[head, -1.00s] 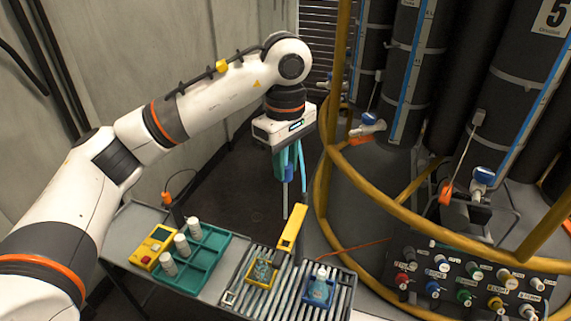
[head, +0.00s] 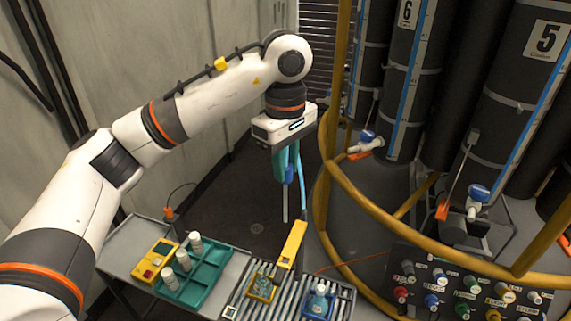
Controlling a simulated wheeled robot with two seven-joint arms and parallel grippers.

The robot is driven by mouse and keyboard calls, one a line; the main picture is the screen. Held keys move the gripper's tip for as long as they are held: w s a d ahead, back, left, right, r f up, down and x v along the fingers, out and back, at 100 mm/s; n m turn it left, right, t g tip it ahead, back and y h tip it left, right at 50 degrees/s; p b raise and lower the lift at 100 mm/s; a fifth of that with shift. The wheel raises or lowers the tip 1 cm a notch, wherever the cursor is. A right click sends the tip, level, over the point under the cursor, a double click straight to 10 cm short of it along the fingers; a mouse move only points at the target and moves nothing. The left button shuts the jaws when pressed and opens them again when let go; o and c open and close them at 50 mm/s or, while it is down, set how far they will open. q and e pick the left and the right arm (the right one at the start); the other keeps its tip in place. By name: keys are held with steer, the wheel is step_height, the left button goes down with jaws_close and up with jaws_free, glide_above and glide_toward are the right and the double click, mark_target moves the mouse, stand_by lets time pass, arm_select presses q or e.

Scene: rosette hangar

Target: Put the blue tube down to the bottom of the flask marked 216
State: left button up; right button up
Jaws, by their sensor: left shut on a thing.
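My left gripper (head: 287,160) hangs above the dark floor, pointing down, behind the slatted rack. Its teal fingers are shut on the blue tube (head: 289,174), which shows a blue collar and a thin pale straight length below. A light blue hose (head: 302,190) runs down beside it towards a yellow handheld device (head: 291,246). A small clear flask with a white cap (head: 318,301) stands in a blue holder on the rack. No marking on it is readable, so I cannot tell if it is 216. The pale tip is well apart from this flask. My right gripper is out of view.
A teal tray (head: 213,275) with white-capped vials and a yellow meter (head: 155,260) stand left of the slatted rack (head: 344,302). A yellow holder (head: 262,287) sits on the rack. Yellow rails (head: 395,215), dark cylinders and a knob panel (head: 465,290) fill the right.

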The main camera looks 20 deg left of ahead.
arm_select(q)
steer(key=shift+r+p, duration=1.8)
steer(key=shift+r, duration=0.75)
steer(key=w+a+f+b, duration=0.1)
steer(key=a+f+b, duration=0.2)
steer(key=f, duration=0.8)
steer(key=w+a+f+b, duration=0.2)
steer(key=f+b, duration=0.3)
steer(key=f, duration=0.7)
steer(key=w+a+f+b, duration=0.1)
steer(key=a+f+b, duration=0.3)
steer(key=f, duration=0.7)
steer(key=shift+w+f+b, duration=0.25)
steer(key=shift+f+b, duration=0.1)
steer(key=shift+a+f, duration=0.1)
steer(key=shift+f+b, duration=0.2)
steer(key=shift+b, duration=0.2)
steer(key=shift+f, duration=0.15)
